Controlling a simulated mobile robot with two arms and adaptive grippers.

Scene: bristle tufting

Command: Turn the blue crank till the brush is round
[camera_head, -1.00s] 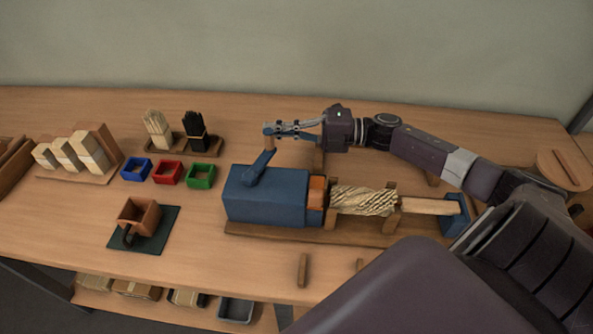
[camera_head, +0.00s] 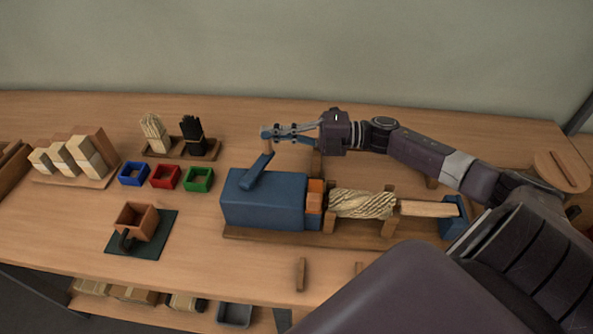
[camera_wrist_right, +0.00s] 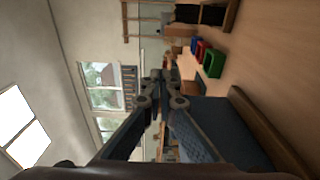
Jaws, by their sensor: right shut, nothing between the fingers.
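In the right wrist view the fingers (camera_wrist_right: 158,78) are close together beside the blue housing (camera_wrist_right: 222,125). My left gripper is not in view.
Blue (camera_head: 133,174), red (camera_head: 165,177) and green (camera_head: 198,180) trays stand left of the machine. Behind them a rack (camera_head: 180,151) holds pale and black bristle bundles. A brown box (camera_head: 138,218) sits on a dark green mat. The table behind the machine is mostly clear.

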